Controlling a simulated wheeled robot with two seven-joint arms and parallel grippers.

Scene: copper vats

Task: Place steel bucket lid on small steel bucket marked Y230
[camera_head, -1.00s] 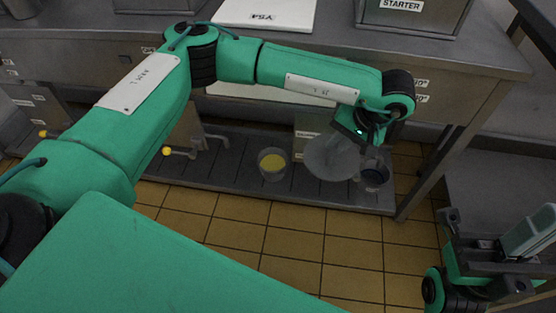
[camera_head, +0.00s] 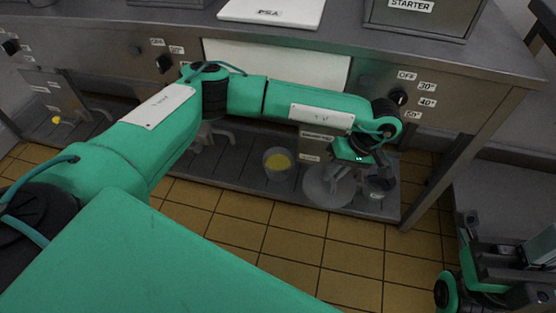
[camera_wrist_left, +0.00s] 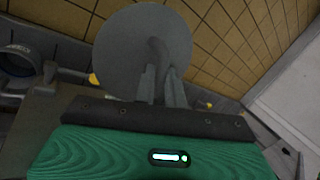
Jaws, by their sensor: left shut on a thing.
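The steel bucket lid (camera_head: 322,190) is a round grey disc, low in front of the bench's lower shelf. My left gripper (camera_head: 346,176) is shut on the lid's handle. The wrist view shows the disc (camera_wrist_left: 135,45) beyond the two fingers (camera_wrist_left: 161,88). A small steel bucket (camera_head: 380,186) stands on the shelf just right of the lid, partly hidden by my gripper; its label is too small to read. The lid is beside it, not over it. My right gripper (camera_head: 497,262) is at the lower right; its jaw state is unclear.
The steel bench (camera_head: 450,75) overhangs the shelf, and a bench leg (camera_head: 432,185) stands to the right. The tiled floor (camera_head: 285,250) in front is clear.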

